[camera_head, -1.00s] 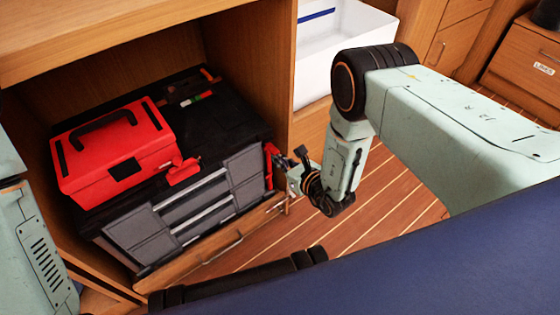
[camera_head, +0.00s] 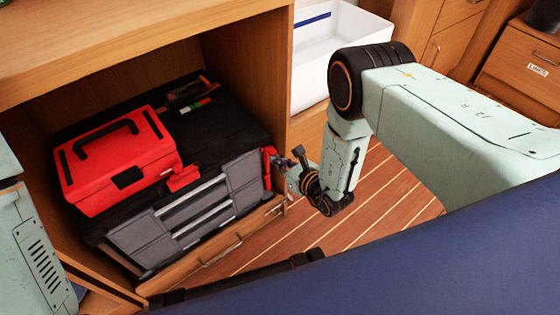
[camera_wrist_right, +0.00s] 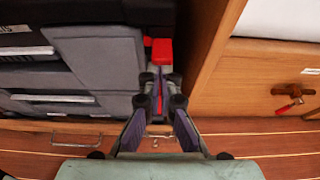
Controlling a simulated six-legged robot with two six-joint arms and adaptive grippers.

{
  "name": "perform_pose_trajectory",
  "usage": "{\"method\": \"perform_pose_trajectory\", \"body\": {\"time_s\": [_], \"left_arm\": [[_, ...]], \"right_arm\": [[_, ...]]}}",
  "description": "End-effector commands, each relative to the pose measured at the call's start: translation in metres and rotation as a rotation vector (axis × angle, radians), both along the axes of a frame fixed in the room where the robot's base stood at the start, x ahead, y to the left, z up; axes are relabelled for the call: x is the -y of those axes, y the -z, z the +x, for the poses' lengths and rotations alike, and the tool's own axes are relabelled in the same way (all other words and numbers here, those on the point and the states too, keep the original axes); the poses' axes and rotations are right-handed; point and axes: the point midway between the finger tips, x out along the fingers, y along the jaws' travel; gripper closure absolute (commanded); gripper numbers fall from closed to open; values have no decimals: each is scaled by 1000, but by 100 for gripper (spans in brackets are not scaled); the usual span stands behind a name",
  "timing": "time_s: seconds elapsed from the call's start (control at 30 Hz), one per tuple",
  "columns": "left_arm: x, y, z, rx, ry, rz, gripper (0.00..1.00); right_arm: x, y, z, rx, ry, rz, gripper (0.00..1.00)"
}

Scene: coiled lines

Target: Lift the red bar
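The red bar (camera_head: 267,163) is a small upright red piece at the right end of the black and grey toolbox (camera_head: 225,137), inside the wooden cabinet. In the right wrist view the red bar (camera_wrist_right: 161,52) stands beside a grey panel, and a strip of red shows between the fingers. My right gripper (camera_wrist_right: 160,82) has its two fingers drawn close together on the red bar, one on each side. In the head view my right gripper (camera_head: 281,165) reaches the bar from the right, with its fingertips partly hidden. My left gripper is out of view.
A red case (camera_head: 115,160) with a black handle lies on the toolbox. A wooden front ledge (camera_head: 225,252) runs below it. The cabinet's side wall (camera_head: 262,75) is close to my right gripper. A white bin (camera_head: 325,50) stands behind. The plank floor (camera_head: 385,195) is clear.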

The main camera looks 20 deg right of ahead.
Motion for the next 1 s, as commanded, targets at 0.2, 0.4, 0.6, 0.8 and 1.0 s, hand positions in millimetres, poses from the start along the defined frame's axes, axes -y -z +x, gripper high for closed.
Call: {"method": "perform_pose_trajectory", "body": {"time_s": [0.2,0.4,0.6,0.8,1.0], "left_arm": [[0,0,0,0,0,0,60],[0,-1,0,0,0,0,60],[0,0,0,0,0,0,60],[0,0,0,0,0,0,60],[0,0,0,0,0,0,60]], "right_arm": [[6,-12,-9,18,1,2,100],[18,-22,-43,9,3,2,100],[31,-32,-78,3,4,1,100],[38,-39,-100,-1,2,1,100],[39,-41,-106,0,0,0,100]]}}
